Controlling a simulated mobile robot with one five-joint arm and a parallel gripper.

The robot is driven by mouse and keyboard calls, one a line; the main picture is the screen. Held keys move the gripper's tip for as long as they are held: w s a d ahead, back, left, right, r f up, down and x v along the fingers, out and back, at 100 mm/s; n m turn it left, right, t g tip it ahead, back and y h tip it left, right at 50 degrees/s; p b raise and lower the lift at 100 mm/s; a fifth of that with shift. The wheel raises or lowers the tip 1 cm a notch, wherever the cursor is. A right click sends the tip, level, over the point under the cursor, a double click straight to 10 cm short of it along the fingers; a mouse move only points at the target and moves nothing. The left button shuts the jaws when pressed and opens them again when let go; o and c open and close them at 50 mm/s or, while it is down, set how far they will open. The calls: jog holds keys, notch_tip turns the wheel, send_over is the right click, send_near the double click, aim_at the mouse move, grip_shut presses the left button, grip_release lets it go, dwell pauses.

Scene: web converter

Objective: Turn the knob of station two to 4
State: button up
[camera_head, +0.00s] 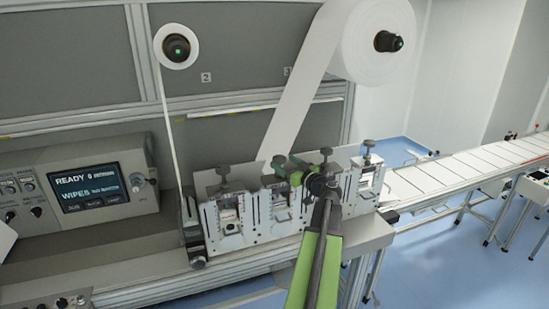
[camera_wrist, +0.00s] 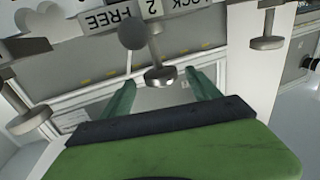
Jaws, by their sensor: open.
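The station row shows several grey top knobs in the head view. The second from the left (camera_head: 279,162) is at my gripper (camera_head: 291,168), which partly covers it. In the wrist view my gripper (camera_wrist: 162,80) is open, with one green finger on each side of a grey round knob (camera_wrist: 160,74) on a stem. The knob is near the fingertips and no contact shows. A plate marked 2 (camera_wrist: 152,8) is above it, between labels FREE (camera_wrist: 111,18) and LOCK (camera_wrist: 185,3), with a grey ball lever end (camera_wrist: 132,35) beside it. I cannot read the knob's setting.
Neighbouring knobs stand close on both sides, one at left (camera_wrist: 28,120) and one at right (camera_wrist: 267,42). A display panel (camera_head: 92,188) reads READY. A large white roll (camera_head: 372,40) hangs above, its web running down behind the stations. A conveyor (camera_head: 455,172) leads right.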

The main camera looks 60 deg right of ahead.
aim_at(275, 157)
jog(key=x, duration=0.6)
jog(key=shift+w, duration=0.3)
